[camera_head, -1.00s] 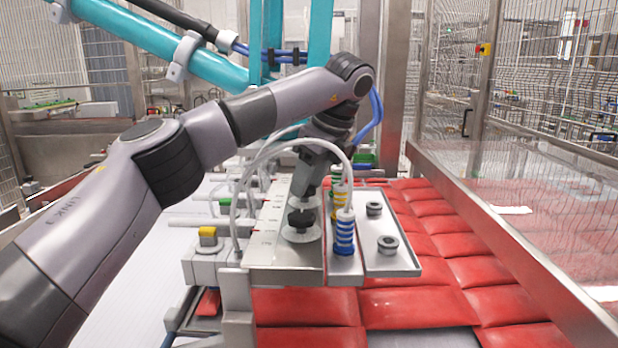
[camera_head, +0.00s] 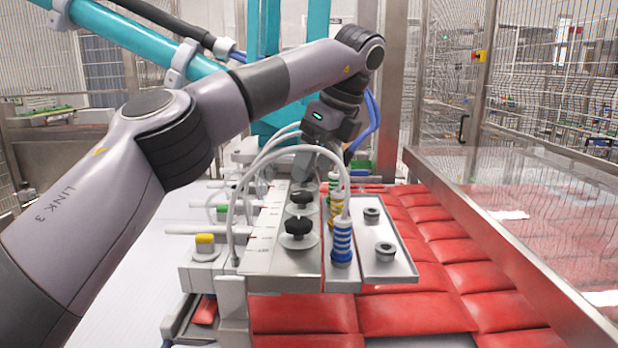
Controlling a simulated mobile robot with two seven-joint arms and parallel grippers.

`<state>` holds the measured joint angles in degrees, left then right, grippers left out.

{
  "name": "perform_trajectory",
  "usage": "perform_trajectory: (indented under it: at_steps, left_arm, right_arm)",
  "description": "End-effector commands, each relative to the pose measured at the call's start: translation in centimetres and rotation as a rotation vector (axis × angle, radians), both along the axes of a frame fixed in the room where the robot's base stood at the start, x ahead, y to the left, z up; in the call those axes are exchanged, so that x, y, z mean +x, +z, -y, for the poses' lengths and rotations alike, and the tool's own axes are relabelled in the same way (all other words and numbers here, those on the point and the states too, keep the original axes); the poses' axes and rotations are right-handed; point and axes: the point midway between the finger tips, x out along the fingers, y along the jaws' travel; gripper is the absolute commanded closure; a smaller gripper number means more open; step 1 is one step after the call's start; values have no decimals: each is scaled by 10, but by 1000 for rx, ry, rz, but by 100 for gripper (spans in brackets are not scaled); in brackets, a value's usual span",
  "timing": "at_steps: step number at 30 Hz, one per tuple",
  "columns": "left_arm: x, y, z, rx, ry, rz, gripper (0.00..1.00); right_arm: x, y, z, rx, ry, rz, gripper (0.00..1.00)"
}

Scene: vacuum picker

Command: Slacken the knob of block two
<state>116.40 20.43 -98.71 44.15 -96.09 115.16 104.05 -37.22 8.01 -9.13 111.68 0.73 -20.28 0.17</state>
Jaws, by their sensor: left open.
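A metal block assembly with a ruler scale (camera_head: 262,238) stands in the middle. On it are a near black star-shaped knob (camera_head: 299,228) on a round pale washer and a second black knob (camera_head: 301,199) behind it. No label shows which block is block two. My left gripper (camera_head: 307,166) is open, above and behind the second knob, pointing down. Its fingertips are partly hard to make out, and I cannot tell whether they touch anything there. The near knob stands free of it. My right gripper is not in view.
Blue-striped (camera_head: 343,240) and yellow-striped (camera_head: 337,203) suction cups with pale hoses stand right of the knobs. A metal plate (camera_head: 383,266) with two round fittings lies beside them. Red pouches (camera_head: 415,313) lie below. A clear-topped guard (camera_head: 540,240) bounds the right.

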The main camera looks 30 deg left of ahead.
Motion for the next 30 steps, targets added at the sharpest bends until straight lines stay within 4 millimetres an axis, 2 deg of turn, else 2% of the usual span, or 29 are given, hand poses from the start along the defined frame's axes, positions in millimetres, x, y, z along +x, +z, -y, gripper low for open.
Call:
perform_trajectory:
  at_steps: [3,9,30]
  left_arm:
    - [0,11,5,0,1,-1,31]
    - [0,18,8,-1,0,-1,31]
    - [0,18,8,-1,0,-1,31]
  right_arm:
    - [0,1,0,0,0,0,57]
    - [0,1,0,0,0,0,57]
    - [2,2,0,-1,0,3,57]
